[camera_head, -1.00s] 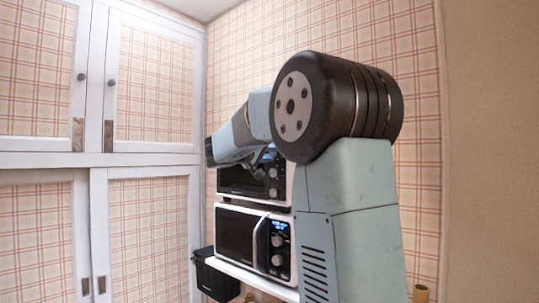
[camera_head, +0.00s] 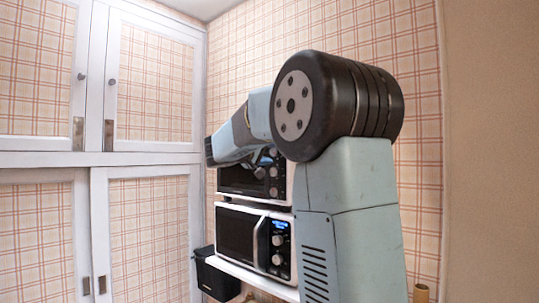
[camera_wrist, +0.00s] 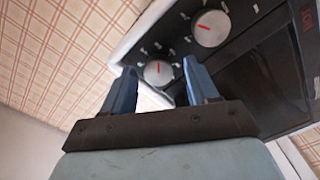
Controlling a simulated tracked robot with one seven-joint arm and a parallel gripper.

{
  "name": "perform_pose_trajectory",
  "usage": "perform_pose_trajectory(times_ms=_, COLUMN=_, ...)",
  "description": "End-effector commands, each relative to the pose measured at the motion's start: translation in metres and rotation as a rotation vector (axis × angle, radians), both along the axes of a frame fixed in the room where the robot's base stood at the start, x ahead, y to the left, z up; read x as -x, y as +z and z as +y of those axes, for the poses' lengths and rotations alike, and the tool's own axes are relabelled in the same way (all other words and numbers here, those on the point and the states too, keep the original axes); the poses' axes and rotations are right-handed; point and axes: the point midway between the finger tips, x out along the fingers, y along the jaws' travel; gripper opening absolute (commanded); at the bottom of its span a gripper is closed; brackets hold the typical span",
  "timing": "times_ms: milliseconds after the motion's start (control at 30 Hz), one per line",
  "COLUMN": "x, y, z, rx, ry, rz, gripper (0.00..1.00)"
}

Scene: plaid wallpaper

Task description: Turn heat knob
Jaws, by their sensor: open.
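The upper oven (camera_head: 238,181) is black with a light frame and has round silver knobs on its right side. In the wrist view, one silver knob with a red mark (camera_wrist: 154,76) shows between my fingers. A second silver knob with a red mark (camera_wrist: 210,30) lies up and to the right of it. I cannot tell which is the heat knob, as the labels are too small. My gripper (camera_wrist: 160,67) is open, with one blue finger to each side of the first knob in the picture; contact cannot be told. In the head view, my gripper is partly hidden by my arm.
A white microwave (camera_head: 238,232) with a handle and its own knobs stands under the oven, on a white shelf (camera_head: 236,268). A black bin (camera_head: 217,275) is at the lower left. White cupboards (camera_head: 150,165) fill the left, and plaid wall rises behind.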

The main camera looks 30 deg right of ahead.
Motion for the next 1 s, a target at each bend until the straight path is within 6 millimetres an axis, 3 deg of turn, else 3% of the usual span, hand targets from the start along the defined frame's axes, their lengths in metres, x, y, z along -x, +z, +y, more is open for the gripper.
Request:
perform_pose_trajectory(times_ms=167, x=0.005, y=0.0, z=0.017, rx=0.0, ry=0.004, rz=-0.001, gripper=0.59)
perform_pose_trajectory(times_ms=700, x=0.039, y=-0.001, z=0.11, rx=0.0, ry=0.004, rz=0.001, gripper=0.59)
perform_pose_trajectory(times_ms=1000, x=0.046, y=-0.002, z=0.128, rx=0.0, ry=0.001, rz=0.001, gripper=0.59)
